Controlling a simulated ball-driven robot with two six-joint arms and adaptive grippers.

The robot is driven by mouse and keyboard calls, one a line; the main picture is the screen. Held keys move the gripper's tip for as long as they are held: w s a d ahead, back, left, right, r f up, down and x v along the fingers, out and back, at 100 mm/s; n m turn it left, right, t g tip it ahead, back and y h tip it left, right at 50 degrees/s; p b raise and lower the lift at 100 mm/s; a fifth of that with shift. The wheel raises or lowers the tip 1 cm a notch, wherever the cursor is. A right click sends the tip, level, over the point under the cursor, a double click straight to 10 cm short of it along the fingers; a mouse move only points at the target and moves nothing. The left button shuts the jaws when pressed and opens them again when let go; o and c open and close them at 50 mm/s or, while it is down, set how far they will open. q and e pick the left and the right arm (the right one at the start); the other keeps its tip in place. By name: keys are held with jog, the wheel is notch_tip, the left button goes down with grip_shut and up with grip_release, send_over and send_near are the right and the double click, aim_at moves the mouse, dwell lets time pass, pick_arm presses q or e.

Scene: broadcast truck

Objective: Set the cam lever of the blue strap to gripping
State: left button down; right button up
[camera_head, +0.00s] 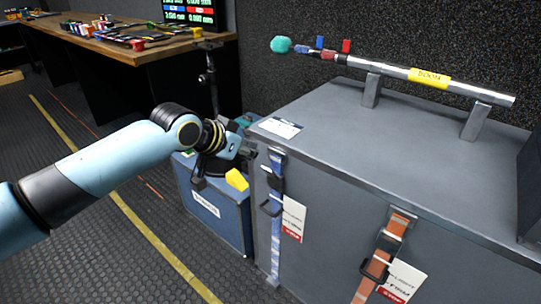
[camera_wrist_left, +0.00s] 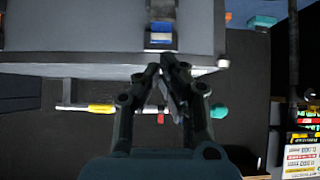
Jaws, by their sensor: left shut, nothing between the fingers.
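The blue strap (camera_head: 276,231) hangs down the front of the large grey case (camera_head: 345,200), near its left corner. Its dark cam buckle (camera_head: 271,185) is on the upper part of the strap; the lever's exact position is too small to tell. My left gripper (camera_head: 249,150) is shut and empty, beside the case's upper left corner, close to the strap's top end. In the left wrist view my left fingers (camera_wrist_left: 163,68) are together, just below a short piece of the blue strap (camera_wrist_left: 161,36) and apart from it in the picture. My right gripper is not in view.
An orange strap (camera_head: 400,224) with its own buckle hangs further right on the case. A silver pole (camera_head: 390,70) rests on supports on top. A blue case (camera_head: 225,222) stands left of the grey one. A wooden bench (camera_head: 150,50) is behind; the floor at left is clear.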

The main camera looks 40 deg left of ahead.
aim_at(270, 173)
pick_arm(q)
jog(key=b+x, duration=0.3)
jog(key=x, duration=0.6)
jog(key=shift+f, duration=0.15)
jog(key=shift+w+f, duration=0.25)
jog(key=shift+w, duration=0.15)
jog(key=shift+s+f+t+b, duration=0.15)
jog(key=shift+s+t+b, duration=0.1)
jog(key=shift+t+b, duration=0.15)
